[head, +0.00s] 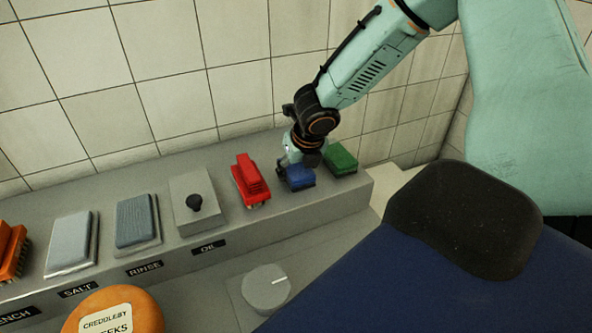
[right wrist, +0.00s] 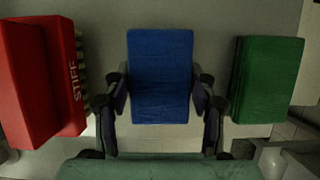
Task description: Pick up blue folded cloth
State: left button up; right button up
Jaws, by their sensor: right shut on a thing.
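The blue folded cloth (head: 299,178) lies on the grey ledge between a red brush and a green folded cloth. My right gripper (head: 290,168) is at the blue cloth, reaching down from above. In the right wrist view the blue cloth (right wrist: 160,75) sits between the two fingers of my right gripper (right wrist: 160,108), which are shut on its near part. I cannot tell whether the cloth is clear of the ledge. My left gripper is not in view.
The red brush (head: 250,181), marked STIFF, is left of the blue cloth. The green cloth (head: 340,158) is close on the right. A box with a black knob (head: 194,202) and grey pads (head: 137,221) stand further left. An orange cheese wheel (head: 120,304) and a round dial (head: 266,288) are in front.

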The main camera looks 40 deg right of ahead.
aim_at(298, 167)
notch_tip(298, 167, up, 10)
jog(key=p, duration=0.3)
jog(key=shift+f+p, duration=0.1)
jog(key=shift+p, duration=0.2)
jog(key=shift+r, duration=0.35)
jog(key=o, duration=0.5)
jog(key=c, duration=0.4)
jog(key=shift+s, duration=0.1)
jog(key=shift+c, duration=0.4)
